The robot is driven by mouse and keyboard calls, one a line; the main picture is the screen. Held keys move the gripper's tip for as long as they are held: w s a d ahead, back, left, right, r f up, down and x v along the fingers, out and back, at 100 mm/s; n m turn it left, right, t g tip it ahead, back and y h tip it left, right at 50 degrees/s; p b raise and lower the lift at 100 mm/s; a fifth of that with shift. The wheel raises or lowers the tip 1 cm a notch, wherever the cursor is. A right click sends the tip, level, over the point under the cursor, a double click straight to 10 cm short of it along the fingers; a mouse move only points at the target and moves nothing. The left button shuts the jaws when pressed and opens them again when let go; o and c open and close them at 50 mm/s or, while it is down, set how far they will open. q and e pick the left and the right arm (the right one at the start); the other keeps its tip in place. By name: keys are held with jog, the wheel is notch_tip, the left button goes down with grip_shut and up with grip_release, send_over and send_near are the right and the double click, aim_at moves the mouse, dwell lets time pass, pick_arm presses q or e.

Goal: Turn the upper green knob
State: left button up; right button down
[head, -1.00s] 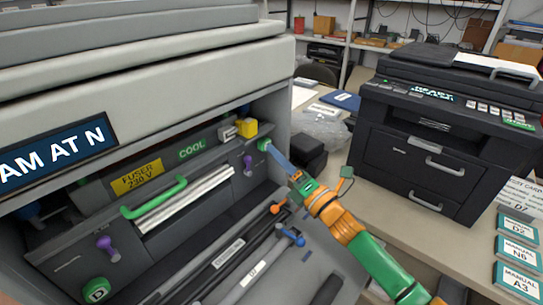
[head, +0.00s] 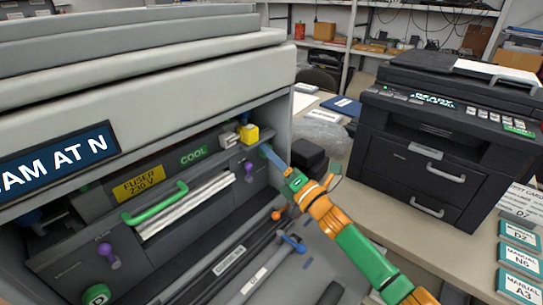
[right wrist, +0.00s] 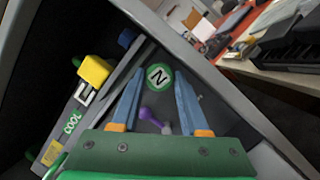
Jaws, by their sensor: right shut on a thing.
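The upper green knob (right wrist: 159,75) is round, with a white disc marked N. It sits at the right end of the fuser panel inside the open printer. In the right wrist view my right gripper (right wrist: 158,84) has its two blue fingers on either side of the knob, shut on it. In the head view the right gripper (head: 266,151) reaches in from the right to the same spot, and its fingers hide the knob. A lower green knob (head: 96,295) marked D sits at the bottom left. My left gripper is not in view.
A yellow block (head: 249,134) sits just left of the gripped knob. Purple knobs (head: 108,253) and a green handle (head: 155,204) are on the fuser panel. The printer's side wall (head: 283,125) stands close to the right fingers. A black printer (head: 440,150) stands on the table at right.

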jog(key=shift+r+m+g+h+p, duration=0.15)
jog(key=shift+m+g+h+p, duration=0.45)
jog(key=shift+m+p, duration=2.05)
jog(key=shift+r+m+g+h+p, duration=0.1)
jog(key=shift+m+g+h+p, duration=0.45)
jog(key=shift+m+p, duration=2.15)
jog(key=shift+r+m+g+h+p, duration=0.15)
jog(key=shift+m+g+h+p, duration=0.4)
jog(key=shift+m+p, duration=2.1)
jog(key=shift+m+b, duration=1.05)
jog(key=shift+m, duration=0.05)
jog(key=c, duration=0.7)
grip_release()
jog(key=shift+s+a, duration=0.1)
